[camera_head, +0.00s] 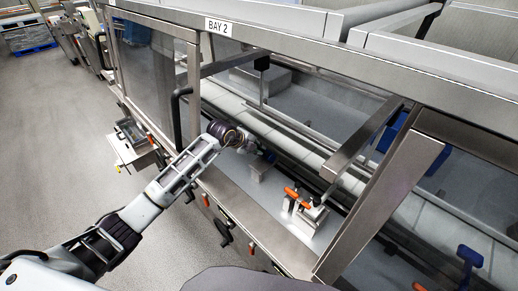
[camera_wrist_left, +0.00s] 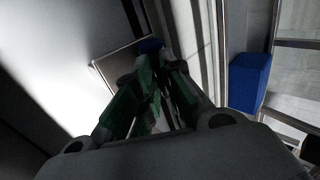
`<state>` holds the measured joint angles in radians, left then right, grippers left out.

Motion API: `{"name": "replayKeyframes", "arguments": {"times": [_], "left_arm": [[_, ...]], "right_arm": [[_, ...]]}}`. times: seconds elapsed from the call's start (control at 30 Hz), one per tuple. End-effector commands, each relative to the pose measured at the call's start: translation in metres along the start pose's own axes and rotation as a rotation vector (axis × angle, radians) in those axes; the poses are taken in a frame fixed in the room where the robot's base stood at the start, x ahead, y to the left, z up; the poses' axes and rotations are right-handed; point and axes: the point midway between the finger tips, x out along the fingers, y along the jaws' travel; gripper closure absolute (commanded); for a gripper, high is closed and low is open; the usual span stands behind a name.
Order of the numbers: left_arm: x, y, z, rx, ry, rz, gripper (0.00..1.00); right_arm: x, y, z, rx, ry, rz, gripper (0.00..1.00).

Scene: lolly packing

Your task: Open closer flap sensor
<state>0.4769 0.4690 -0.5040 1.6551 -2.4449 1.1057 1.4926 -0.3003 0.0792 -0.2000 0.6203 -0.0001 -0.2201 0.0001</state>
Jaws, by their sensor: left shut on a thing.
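My left gripper (camera_head: 266,154) reaches into the machine bay through the opening under the BAY 2 sign. A flat metal plate (camera_wrist_left: 118,62) lies beside the fingertips. I cannot tell for sure whether the blue part belongs to the closer flap sensor. In the head view a small grey block (camera_head: 258,173) stands just below the gripper. My right gripper is not in view.
A metal bracket with orange handles (camera_head: 305,205) stands on the bay's ledge to the right. A slanted steel frame post (camera_head: 385,190) bounds the opening on the right. In the left wrist view a blue box (camera_wrist_left: 249,82) is right of the fingers. Open floor (camera_head: 60,150) lies at left.

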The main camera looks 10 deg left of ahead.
Motion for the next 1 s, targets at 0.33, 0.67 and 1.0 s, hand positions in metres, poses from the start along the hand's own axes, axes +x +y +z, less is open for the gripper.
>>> {"name": "replayKeyframes", "arguments": {"times": [0.33,0.67,1.0], "left_arm": [[-0.0016,0.0076,0.0009,-0.001,0.0,-0.067,1.0],[-0.0024,0.0072,0.001,-0.001,-0.001,-0.073,1.0],[-0.0022,0.0074,0.0007,0.0,0.0,-0.072,0.68]], "right_arm": [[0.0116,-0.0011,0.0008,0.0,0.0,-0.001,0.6],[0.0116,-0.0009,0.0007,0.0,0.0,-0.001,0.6],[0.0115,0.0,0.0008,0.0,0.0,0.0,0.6]]}}
